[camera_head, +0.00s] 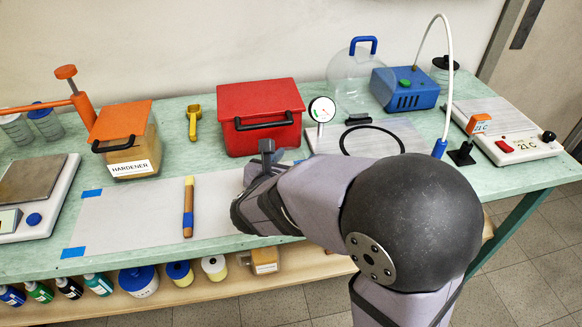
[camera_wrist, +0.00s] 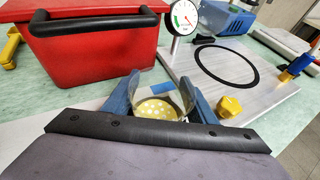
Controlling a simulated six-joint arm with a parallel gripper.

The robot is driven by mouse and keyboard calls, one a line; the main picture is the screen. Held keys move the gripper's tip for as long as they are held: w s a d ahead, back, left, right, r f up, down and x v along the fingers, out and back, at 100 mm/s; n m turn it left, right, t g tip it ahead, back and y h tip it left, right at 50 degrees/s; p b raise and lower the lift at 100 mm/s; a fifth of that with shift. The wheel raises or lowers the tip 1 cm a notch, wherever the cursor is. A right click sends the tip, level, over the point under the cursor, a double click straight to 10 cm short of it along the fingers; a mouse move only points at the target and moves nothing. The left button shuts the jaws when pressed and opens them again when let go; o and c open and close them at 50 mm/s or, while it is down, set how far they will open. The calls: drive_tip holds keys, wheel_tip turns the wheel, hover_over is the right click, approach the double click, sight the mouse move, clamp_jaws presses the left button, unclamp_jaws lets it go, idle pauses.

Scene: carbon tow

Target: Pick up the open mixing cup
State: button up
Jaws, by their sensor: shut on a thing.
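The open mixing cup (camera_wrist: 158,109) shows in the wrist view as a clear cup with a pale yellow, spotted bottom. It sits between the two blue fingers of my gripper (camera_wrist: 160,100), which is shut on it. Its lower front is hidden by the dark edge of my wrist. In the head view my gripper (camera_head: 268,153) is in front of the red box, and my own arm hides most of the cup. I cannot tell whether the cup touches the table.
A red box (camera_head: 258,105) with a black handle stands just behind. To the right are a dial gauge (camera_head: 321,112) and a metal plate (camera_wrist: 270,97) with a black ring (camera_wrist: 226,64). A yellow block (camera_wrist: 230,106) lies close to the right finger. A paper sheet (camera_head: 130,215) lies left.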

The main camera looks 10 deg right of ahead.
drive_tip(key=shift+r, duration=0.15)
drive_tip(key=shift+r, duration=0.8)
wheel_tip(320, 180, up, 2)
drive_tip(key=shift+r+p, duration=0.1)
drive_tip(key=shift+p, duration=0.3)
drive_tip(key=s+a, duration=0.2)
drive_tip(key=s, duration=0.3)
drive_tip(key=s+a, duration=0.3)
drive_tip(key=s, duration=0.2)
drive_tip(key=s+a, duration=0.3)
drive_tip(key=s, duration=0.2)
drive_tip(key=shift+s+a+f, duration=0.25)
drive_tip(key=shift+s+f, duration=0.05)
drive_tip(key=shift+s, duration=0.1)
